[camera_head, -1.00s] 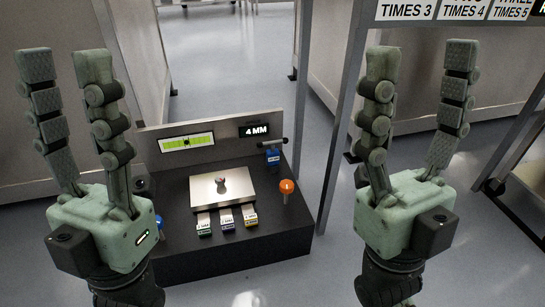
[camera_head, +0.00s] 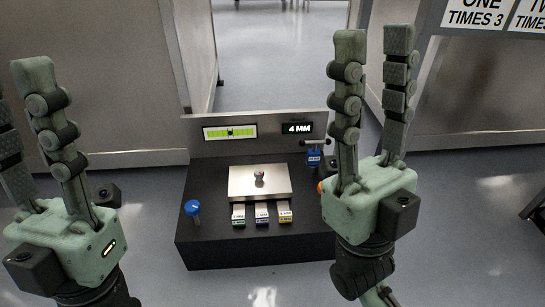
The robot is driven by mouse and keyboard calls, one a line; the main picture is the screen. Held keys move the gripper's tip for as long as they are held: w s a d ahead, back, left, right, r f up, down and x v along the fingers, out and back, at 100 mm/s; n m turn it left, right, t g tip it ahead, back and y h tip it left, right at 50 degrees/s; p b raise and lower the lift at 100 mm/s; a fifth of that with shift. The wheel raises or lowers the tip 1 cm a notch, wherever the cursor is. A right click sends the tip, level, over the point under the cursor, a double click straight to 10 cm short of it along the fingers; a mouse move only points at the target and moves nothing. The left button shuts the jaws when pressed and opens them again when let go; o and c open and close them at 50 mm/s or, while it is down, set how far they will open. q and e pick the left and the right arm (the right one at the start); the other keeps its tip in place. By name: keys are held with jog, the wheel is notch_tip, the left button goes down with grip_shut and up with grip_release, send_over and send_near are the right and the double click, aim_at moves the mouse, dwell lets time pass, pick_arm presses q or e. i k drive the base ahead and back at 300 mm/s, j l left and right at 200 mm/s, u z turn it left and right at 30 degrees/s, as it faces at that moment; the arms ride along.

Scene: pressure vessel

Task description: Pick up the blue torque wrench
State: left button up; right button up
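A blue round-topped tool (camera_head: 193,208) stands at the left front of the black bench (camera_head: 208,240). A blue block with a black T-shaped handle (camera_head: 314,157) stands at the bench's back right. I cannot tell for certain which of these two is the torque wrench. My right gripper (camera_head: 374,38) is open and empty, fingers up, in front of the bench's right end. It partly hides an orange knob (camera_head: 321,187). My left gripper (camera_head: 16,95) is open and empty, fingers up, left of the bench; its outer finger is cut off by the picture edge.
A metal plate (camera_head: 245,185) with a small fitting (camera_head: 259,177) lies mid-bench, with several labelled colour blocks (camera_head: 262,215) before it. Behind are a gauge display (camera_head: 229,132) and a "4 MM" screen (camera_head: 296,128). A frame post stands at right. Floor left of the bench is clear.

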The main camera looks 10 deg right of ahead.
aim_at(313, 155)
jog(key=l+u, duration=0.5)
jog(key=k+l+u, duration=0.1)
jog(key=l+u, duration=0.4)
jog(key=k+l+u, duration=0.1)
jog(key=l, duration=0.25)
jog(key=k+l+u, duration=0.15)
jog(key=l, duration=0.2)
jog(key=k+l+u, duration=0.1)
jog(key=l, duration=0.2)
jog(key=k+l, duration=0.15)
jog(key=l, duration=0.2)
jog(key=k+l, duration=0.2)
jog(key=l, duration=0.15)
jog(key=k+l, duration=0.15)
jog(key=l, duration=0.5)
jog(key=i+j, duration=0.2)
jog(key=i, duration=0.2)
jog(key=i+j, duration=0.25)
jog(key=i, duration=0.15)
jog(key=u, duration=0.05)
